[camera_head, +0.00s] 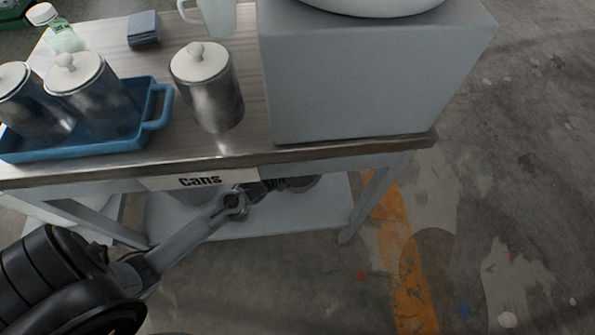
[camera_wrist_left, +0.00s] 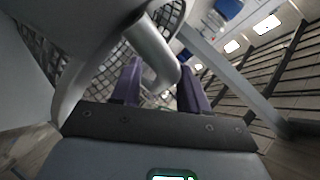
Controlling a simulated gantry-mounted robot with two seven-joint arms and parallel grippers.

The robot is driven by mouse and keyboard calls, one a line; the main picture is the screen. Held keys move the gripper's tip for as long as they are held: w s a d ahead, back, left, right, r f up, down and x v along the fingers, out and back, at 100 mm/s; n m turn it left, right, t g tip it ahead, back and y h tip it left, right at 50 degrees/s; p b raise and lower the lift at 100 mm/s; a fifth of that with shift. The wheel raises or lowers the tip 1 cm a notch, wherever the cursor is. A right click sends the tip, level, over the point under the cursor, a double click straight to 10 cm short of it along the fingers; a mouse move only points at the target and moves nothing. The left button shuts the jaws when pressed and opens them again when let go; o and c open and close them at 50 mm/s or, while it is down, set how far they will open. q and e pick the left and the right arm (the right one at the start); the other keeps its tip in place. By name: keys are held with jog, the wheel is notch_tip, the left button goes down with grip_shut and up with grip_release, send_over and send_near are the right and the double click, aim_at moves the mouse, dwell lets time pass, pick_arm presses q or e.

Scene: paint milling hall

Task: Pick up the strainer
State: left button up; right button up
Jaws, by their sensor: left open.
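The strainer shows close up in the left wrist view as dark mesh (camera_wrist_left: 103,80) with a thick grey curved handle (camera_wrist_left: 158,55). My left gripper (camera_wrist_left: 160,88) is open, and its two dark fingers stand on either side of the handle's end. I cannot tell whether they touch it. In the head view my left arm reaches under the table's front edge. The left gripper (camera_head: 272,187) is partly hidden there by the tabletop. A small rounded grey thing (camera_head: 302,184) shows beside it, perhaps part of the strainer. My right gripper is not in view.
On the table (camera_head: 120,170) are a blue tray (camera_head: 60,152) with lidded cans, another lidded can (camera_head: 214,98), a grey block (camera_head: 350,85) and a jug (camera_head: 216,15). A lower shelf (camera_head: 300,215) lies below. The floor right of the table is clear.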

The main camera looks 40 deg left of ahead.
pick_arm(q)
grip_shut()
jog(key=shift+r, duration=0.1)
dwell(0.3)
